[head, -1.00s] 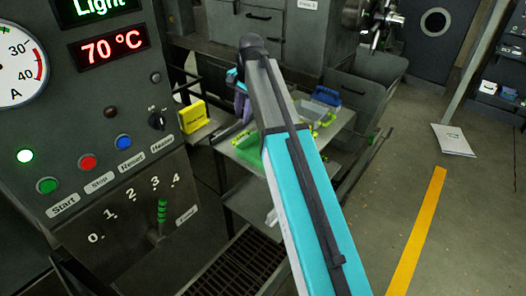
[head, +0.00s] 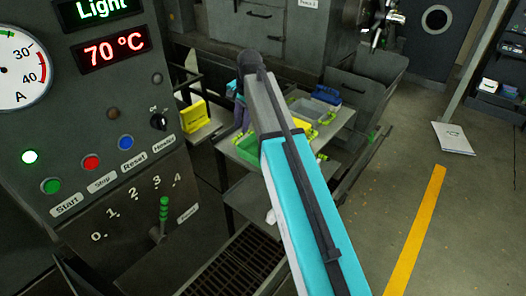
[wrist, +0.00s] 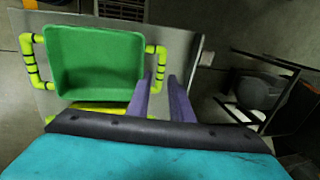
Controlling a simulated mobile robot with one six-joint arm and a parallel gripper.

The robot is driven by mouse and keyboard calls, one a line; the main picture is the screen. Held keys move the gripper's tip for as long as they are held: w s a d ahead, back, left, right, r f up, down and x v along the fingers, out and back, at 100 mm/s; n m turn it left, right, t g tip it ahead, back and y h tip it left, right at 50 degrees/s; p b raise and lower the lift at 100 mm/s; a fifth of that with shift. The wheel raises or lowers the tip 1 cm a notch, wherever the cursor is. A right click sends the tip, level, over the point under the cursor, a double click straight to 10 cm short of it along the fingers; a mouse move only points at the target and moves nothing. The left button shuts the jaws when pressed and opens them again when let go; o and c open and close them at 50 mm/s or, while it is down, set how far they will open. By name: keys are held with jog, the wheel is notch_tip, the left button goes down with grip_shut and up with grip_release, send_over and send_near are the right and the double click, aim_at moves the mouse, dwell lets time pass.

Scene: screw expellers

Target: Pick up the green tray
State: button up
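The green tray (wrist: 97,60) lies on a grey table in the wrist view, with a yellow-green handle at its left (wrist: 33,62) and another at its right (wrist: 160,62). In the head view the tray (head: 248,150) is partly hidden behind my arm. My gripper (wrist: 160,80) has two purple fingers spread apart. They point at the right handle, whose near end shows in the gap between them. I cannot tell whether they touch it.
The table also holds a grey tray (head: 308,109), a yellow tray (head: 300,126) and a blue tray (head: 326,94). A yellow box (head: 194,116) stands left of them. A control panel (head: 100,130) is close on the left. The floor (head: 465,210) at right is mostly clear.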

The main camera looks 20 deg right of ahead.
aim_at(240, 135)
jog(key=shift+w+a+f+p, duration=0.1)
jog(key=shift+w+f+p, duration=0.15)
jog(key=shift+f+p, duration=0.65)
jog(key=shift+w+a+f+p, duration=0.1)
jog(key=shift+w+f+p, duration=0.1)
jog(key=shift+f, duration=1.25)
grip_shut()
